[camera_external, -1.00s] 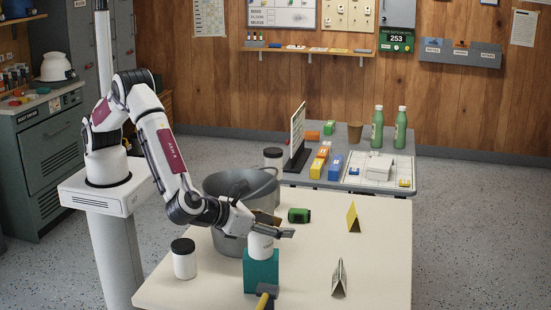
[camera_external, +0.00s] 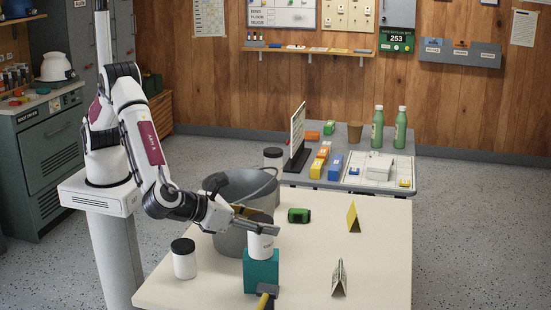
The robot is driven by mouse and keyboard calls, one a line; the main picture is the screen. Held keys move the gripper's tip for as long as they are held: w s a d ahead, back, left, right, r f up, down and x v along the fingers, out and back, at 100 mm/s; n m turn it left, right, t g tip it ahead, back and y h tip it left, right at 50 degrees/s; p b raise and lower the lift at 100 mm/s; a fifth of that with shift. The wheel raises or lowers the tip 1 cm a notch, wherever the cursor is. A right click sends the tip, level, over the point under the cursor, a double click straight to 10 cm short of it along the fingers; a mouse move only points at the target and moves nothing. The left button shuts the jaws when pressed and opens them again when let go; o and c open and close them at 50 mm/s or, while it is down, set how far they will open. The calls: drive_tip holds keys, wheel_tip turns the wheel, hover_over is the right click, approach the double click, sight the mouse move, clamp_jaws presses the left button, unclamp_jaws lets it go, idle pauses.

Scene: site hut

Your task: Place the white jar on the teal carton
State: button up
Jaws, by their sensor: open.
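A white jar (camera_external: 261,247) stands upright on top of the teal carton (camera_external: 261,273) near the front of the cream table. My gripper (camera_external: 268,229) is open at the jar's top, and its fingers hide part of that top. I cannot tell whether the fingers still touch the jar. Another white jar with a black lid (camera_external: 184,262) stands on the table to the left of the carton.
A large grey bucket (camera_external: 229,240) stands close behind the carton. A yellow-handled tool (camera_external: 263,300) lies at its front. The table between is clear.

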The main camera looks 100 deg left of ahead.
drive_tip(key=shift+v, duration=3.15)
